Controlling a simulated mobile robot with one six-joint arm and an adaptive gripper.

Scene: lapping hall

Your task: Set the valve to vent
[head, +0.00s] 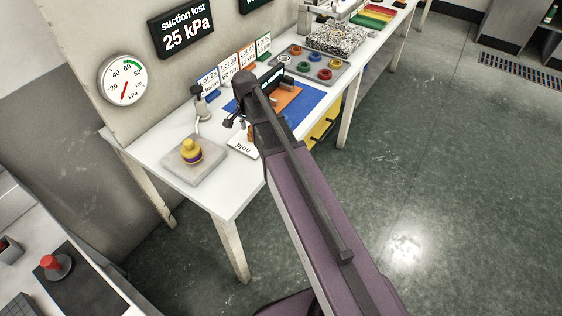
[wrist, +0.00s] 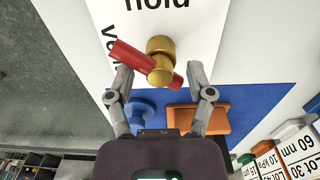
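The valve has a brass body (wrist: 160,62) and a red lever handle (wrist: 132,54), on a white plate (wrist: 185,30) printed "hold" at the top and letters starting "ve" at the left. The handle's long end points up-left, beside the "ve" letters, partly covering that label. My gripper (wrist: 158,74) is open, its two fingers on either side of the valve's lower part and the handle's short end. I cannot tell whether either finger touches. In the head view the plate (head: 241,146) shows at the bench's front, and my arm hides most of the valve.
Behind the gripper a blue mat (wrist: 240,98) carries an orange block (wrist: 200,118) and a blue knob (wrist: 142,112). In the head view, a yellow knobbed piece (head: 191,152) sits on a grey slab. A gauge (head: 123,79) and a "suction lost 25 kPa" sign (head: 181,32) hang behind.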

